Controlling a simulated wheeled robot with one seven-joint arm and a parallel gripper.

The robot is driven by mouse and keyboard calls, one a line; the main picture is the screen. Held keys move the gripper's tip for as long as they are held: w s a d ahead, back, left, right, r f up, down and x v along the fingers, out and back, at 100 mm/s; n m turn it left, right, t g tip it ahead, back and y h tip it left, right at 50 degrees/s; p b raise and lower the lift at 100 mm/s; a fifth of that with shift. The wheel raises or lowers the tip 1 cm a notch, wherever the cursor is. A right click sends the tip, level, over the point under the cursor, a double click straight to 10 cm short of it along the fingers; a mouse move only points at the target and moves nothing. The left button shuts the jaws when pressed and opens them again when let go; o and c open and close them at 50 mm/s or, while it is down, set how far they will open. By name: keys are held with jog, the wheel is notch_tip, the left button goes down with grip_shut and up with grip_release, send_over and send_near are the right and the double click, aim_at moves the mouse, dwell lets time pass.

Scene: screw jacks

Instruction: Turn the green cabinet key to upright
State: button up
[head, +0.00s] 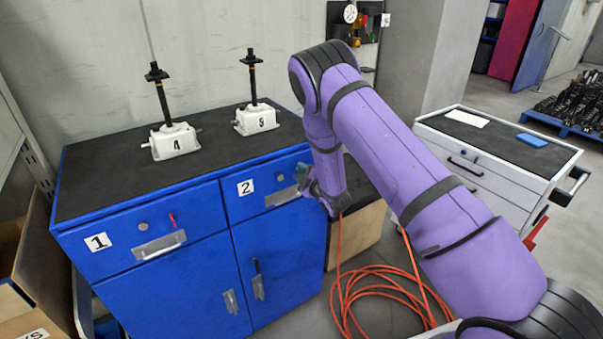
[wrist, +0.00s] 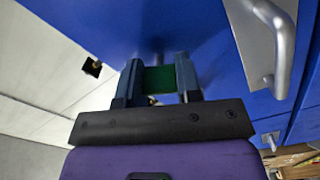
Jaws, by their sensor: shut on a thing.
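The green key (wrist: 160,79) shows in the wrist view as a green block between the two fingers of my gripper (wrist: 160,72). The gripper is shut on it, close in front of the blue cabinet front (wrist: 205,60). In the head view my gripper (head: 305,178) is at the right end of drawer 2 of the blue cabinet (head: 190,215), and only a bit of green shows there. The fingers hide most of the key and its lock, so I cannot tell its exact angle.
A metal drawer handle (wrist: 272,45) is close beside my gripper. A red key (head: 172,219) sits in drawer 1. Two white screw jacks, marked 4 (head: 175,142) and 5 (head: 257,119), stand on the cabinet top. An orange cable (head: 375,285) lies coiled on the floor.

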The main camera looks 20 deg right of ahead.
jog(key=n, duration=0.5)
dwell(0.6)
jog(key=o, duration=0.9)
jog(key=v, duration=1)
jog(key=shift+s+d, duration=0.15)
jog(key=shift+s, duration=0.25)
